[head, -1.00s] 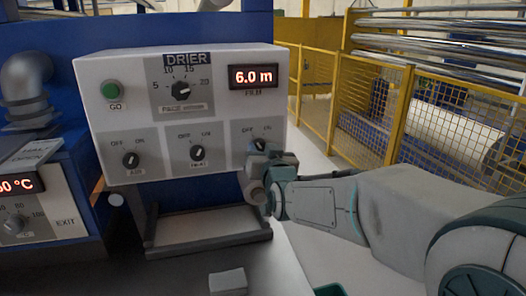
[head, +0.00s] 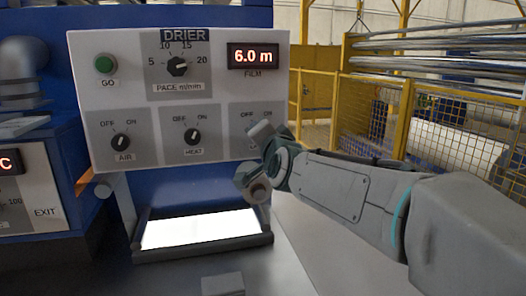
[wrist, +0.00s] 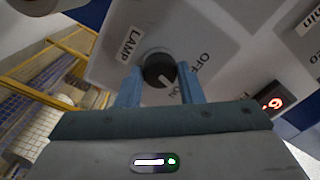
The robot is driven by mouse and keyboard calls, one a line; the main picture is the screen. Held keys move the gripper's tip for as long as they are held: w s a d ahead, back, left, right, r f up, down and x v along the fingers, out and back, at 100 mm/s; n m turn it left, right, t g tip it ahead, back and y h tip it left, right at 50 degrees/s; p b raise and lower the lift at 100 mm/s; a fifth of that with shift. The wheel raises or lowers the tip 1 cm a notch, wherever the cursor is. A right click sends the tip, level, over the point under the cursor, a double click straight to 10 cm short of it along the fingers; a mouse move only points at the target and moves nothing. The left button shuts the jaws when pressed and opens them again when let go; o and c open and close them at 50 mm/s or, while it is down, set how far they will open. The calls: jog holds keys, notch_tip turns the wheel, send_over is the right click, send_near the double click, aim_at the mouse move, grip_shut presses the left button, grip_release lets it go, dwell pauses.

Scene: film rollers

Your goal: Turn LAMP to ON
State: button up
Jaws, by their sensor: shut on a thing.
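The LAMP knob (wrist: 154,70) is dark and round, on the white DRIER panel (head: 222,92). In the wrist view it sits between the two blue fingers of my gripper (wrist: 159,86), which is shut on it. Its white pointer line faces the ON mark (wrist: 187,92), away from OFF (wrist: 203,63). The LAMP label (wrist: 130,44) lies on the knob's other side. In the head view my gripper (head: 262,135) covers the knob at the panel's lower right. The plate (head: 200,229) below the panel glows bright white.
The AIR knob (head: 122,142) and HEAT knob (head: 192,136) are to the left on the panel. Above are the pace dial (head: 177,66), the green GO button (head: 105,64) and the FILM display (head: 253,56) reading 6.0 m. A yellow fence (head: 400,120) stands to the right.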

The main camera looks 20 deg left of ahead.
jog(key=shift+m+b, duration=1.05)
jog(key=shift+m, duration=0.45)
jog(key=o, duration=1)
jog(key=shift+c, duration=0.2)
jog(key=b+v, duration=0.2)
jog(key=v, duration=1.1)
jog(key=shift+s+d, duration=0.2)
jog(key=shift+s, duration=0.15)
